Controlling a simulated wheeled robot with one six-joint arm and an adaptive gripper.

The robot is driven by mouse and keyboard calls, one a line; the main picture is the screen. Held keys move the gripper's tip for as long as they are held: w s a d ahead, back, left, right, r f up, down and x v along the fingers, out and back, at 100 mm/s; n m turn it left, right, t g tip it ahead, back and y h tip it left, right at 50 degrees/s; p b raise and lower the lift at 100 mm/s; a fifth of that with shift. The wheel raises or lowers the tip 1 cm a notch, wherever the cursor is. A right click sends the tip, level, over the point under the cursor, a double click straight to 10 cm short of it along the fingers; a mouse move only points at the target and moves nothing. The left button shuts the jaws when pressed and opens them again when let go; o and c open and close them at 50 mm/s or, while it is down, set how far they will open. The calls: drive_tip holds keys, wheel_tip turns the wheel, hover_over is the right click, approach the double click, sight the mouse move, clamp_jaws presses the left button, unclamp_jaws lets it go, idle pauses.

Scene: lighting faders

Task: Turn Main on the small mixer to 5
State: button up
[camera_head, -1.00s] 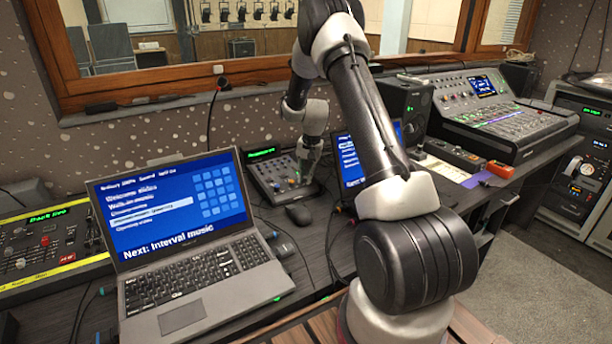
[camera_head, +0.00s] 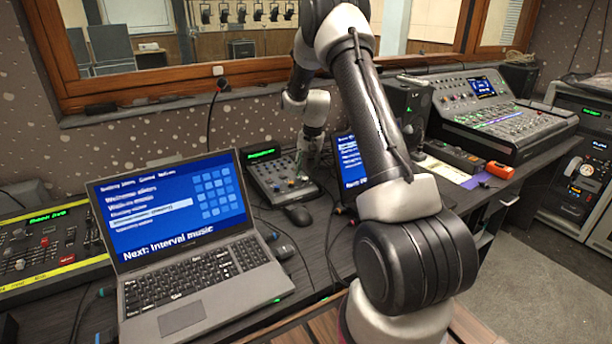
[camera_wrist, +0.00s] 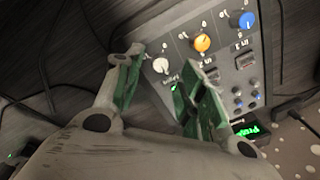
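The small mixer (camera_head: 262,182) is a grey panel with a green display, standing behind the black mouse in the head view. In the wrist view its panel (camera_wrist: 222,72) carries a white knob (camera_wrist: 161,65), an orange knob (camera_wrist: 202,43) and a blue knob (camera_wrist: 241,20) in a slanted row.
A laptop (camera_head: 190,240) stands left of the mixer, and a mouse (camera_head: 298,214) lies in front of it. A blue-screened device (camera_head: 349,160) is close on its right. Cables run over the desk. A larger console (camera_head: 505,125) stands far right.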

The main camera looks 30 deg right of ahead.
wheel_tip(320, 180, up, 8)
drive_tip(key=s, duration=0.1)
drive_tip(key=shift+d+r, duration=0.25)
drive_tip(key=shift+d, duration=0.1)
drive_tip(key=s+a+r+n+t, duration=0.15)
drive_tip(key=s+a+r, duration=0.25)
drive_tip(key=s+r, duration=0.5)
drive_tip(key=s+a+r+n, duration=0.3)
drive_tip(key=s+a+r, duration=0.1)
drive_tip(key=s+r, duration=0.45)
drive_tip(key=s+a+n+t+h, duration=0.1)
drive_tip(key=s+a+n, duration=0.2)
drive_tip(key=s, duration=1.8)
drive_tip(key=shift+s+r+n, duration=0.25)
drive_tip(key=shift+r+n, duration=0.2)
drive_tip(key=shift+n, duration=0.1)
drive_tip(key=shift+t, duration=0.25)
